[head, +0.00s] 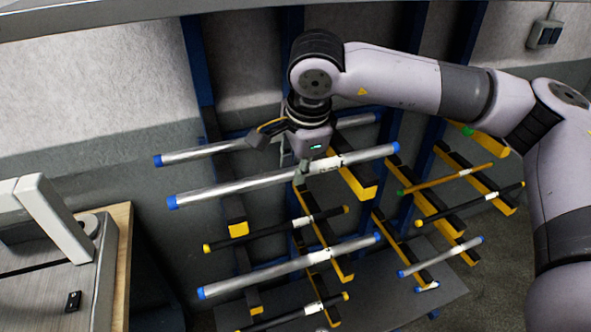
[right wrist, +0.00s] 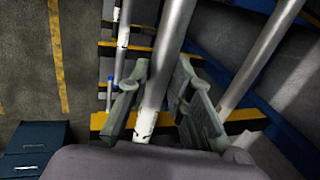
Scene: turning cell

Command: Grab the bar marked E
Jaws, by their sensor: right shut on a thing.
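My right gripper (head: 303,168) reaches down from above onto a long silver bar (head: 235,187) with blue end caps, on the upper part of the rack. It is shut on this bar near a white label. In the right wrist view the silver bar (right wrist: 168,60) runs between the two fingers (right wrist: 155,98), with a white marked band near the palm. The letter on the label is too small to read in either view. I cannot tell which bar is marked E. The bar appears at the level of its rack arms. My left gripper is not in view.
Another silver bar (head: 205,153) lies just behind, and a third (head: 285,268) lower down. Thin dark bars (head: 275,231) and an orange bar (head: 445,180) rest on yellow-tipped rack arms (head: 238,229). A workbench with a grey machine (head: 55,220) stands at left.

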